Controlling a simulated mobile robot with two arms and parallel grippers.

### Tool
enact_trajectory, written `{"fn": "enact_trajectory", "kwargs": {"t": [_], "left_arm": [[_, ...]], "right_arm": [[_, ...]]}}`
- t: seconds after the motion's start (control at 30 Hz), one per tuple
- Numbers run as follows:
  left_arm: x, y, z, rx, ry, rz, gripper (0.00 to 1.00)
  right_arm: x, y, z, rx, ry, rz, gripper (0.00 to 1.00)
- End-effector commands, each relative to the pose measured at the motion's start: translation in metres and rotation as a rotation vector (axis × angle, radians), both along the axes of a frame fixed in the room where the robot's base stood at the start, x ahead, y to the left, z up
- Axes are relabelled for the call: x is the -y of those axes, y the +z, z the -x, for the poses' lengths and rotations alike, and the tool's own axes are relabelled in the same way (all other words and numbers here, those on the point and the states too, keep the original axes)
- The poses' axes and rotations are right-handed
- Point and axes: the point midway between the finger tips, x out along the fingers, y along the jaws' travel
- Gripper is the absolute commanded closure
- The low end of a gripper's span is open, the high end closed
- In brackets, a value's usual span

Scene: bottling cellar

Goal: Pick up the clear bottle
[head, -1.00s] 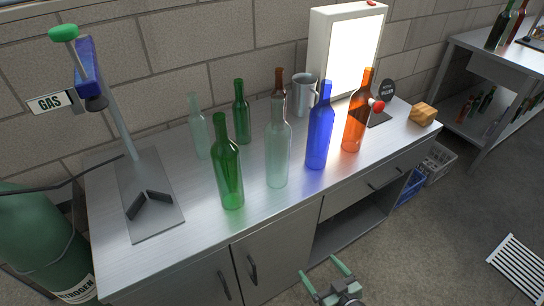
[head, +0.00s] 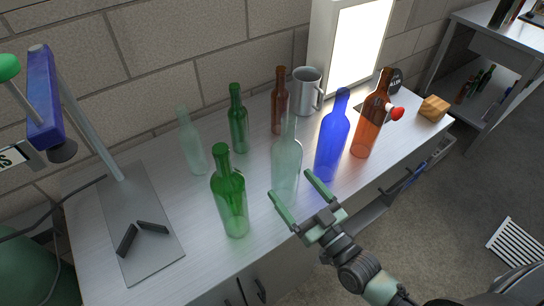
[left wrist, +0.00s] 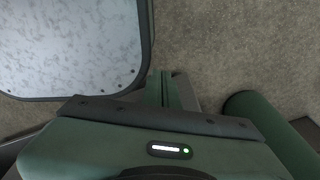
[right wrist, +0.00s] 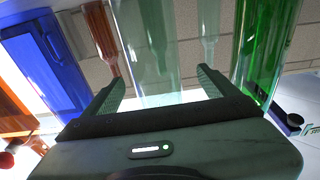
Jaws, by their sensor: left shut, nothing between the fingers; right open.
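The clear bottle (head: 286,170) stands upright near the front of the metal counter, between a green bottle (head: 229,195) and a blue bottle (head: 332,145). My right gripper (head: 294,199) is open, its fingers just in front of the clear bottle's lower body. In the right wrist view the clear bottle (right wrist: 155,45) shows between and beyond the two fingers (right wrist: 158,85); I cannot tell whether they touch it. A second pale, clear bottle (head: 193,145) stands further back left. My left gripper (left wrist: 165,90) shows only in the left wrist view, shut and empty.
Behind stand a smaller green bottle (head: 238,122), a brown bottle (head: 280,102) and a metal mug (head: 307,92). An orange-brown bottle (head: 368,125) is right of the blue one. A lit white panel (head: 358,45) stands at the back. A stand with a metal base (head: 150,250) is at left.

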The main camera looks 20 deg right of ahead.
Motion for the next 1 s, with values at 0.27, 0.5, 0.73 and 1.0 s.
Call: {"fn": "enact_trajectory", "kwargs": {"t": [0.27, 0.5, 0.73, 1.0], "left_arm": [[0.000, 0.006, 0.011, -0.014, 0.001, -0.001, 1.00], [0.001, 0.018, 0.034, -0.048, 0.000, 0.000, 1.00], [0.002, 0.020, 0.023, -0.032, -0.001, 0.001, 1.00], [0.003, 0.021, 0.009, -0.011, -0.001, 0.004, 1.00]], "right_arm": [[-0.008, 0.006, -0.024, 0.002, 0.000, -0.003, 0.11], [-0.013, 0.017, -0.056, 0.001, 0.000, 0.001, 0.11], [-0.020, 0.017, -0.074, 0.000, 0.000, 0.000, 0.11], [-0.020, 0.016, -0.074, -0.001, 0.000, 0.000, 0.31]]}}
